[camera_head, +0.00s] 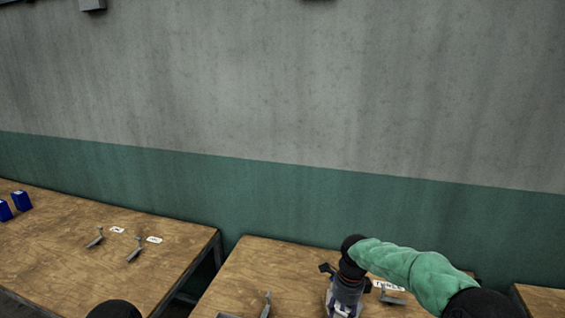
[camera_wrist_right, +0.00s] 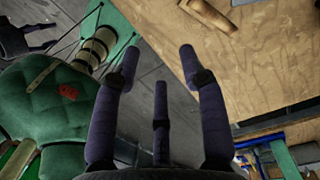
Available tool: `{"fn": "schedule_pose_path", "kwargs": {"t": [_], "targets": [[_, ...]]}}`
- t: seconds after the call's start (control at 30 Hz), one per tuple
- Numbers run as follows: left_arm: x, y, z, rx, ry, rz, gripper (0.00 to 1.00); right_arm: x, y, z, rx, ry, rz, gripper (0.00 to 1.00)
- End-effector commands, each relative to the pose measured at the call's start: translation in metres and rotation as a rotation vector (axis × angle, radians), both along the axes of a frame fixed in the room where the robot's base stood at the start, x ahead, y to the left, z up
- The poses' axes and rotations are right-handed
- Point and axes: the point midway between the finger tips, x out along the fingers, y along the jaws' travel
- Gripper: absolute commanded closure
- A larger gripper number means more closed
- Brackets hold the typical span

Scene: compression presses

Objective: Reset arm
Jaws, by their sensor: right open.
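My right arm (camera_head: 410,267), in a green sleeve, comes in from the right in the head view and bends down at a black wrist joint. My right gripper (camera_head: 343,304) hangs below that joint at the bottom edge, in front of a wooden table; its fingertips are cut off there. In the right wrist view my right gripper (camera_wrist_right: 159,62) has its dark fingers spread apart with nothing between them. The table edge passes close to the fingers on the right side of that view. My left gripper is not in view.
The middle wooden table (camera_head: 245,270) holds small grey metal pieces, one at its front (camera_head: 266,304). A gap separates it from the left table (camera_head: 60,245), which bears two metal pieces, white labels and blue boxes (camera_head: 21,201). A grey and green wall (camera_head: 300,130) stands behind.

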Motion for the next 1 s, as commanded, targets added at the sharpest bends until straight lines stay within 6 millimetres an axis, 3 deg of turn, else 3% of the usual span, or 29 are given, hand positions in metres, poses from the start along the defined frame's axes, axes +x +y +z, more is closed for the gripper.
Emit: {"fn": "schedule_pose_path", "kwargs": {"t": [0.27,0.4,0.6,0.8,1.0], "targets": [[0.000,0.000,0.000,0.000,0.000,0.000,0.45,-0.028,0.014,-0.094,0.094,-0.009,0.321,0.57],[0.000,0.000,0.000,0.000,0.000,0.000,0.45,-0.059,0.024,-0.154,0.161,-0.045,0.548,0.57],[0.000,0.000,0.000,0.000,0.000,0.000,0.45,-0.114,0.036,-0.223,0.233,-0.125,0.844,0.57],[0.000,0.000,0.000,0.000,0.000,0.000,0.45,-0.179,0.046,-0.273,0.268,-0.214,1.112,0.57],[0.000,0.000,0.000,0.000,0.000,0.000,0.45,-0.242,0.052,-0.301,0.263,-0.290,1.352,0.57]]}}
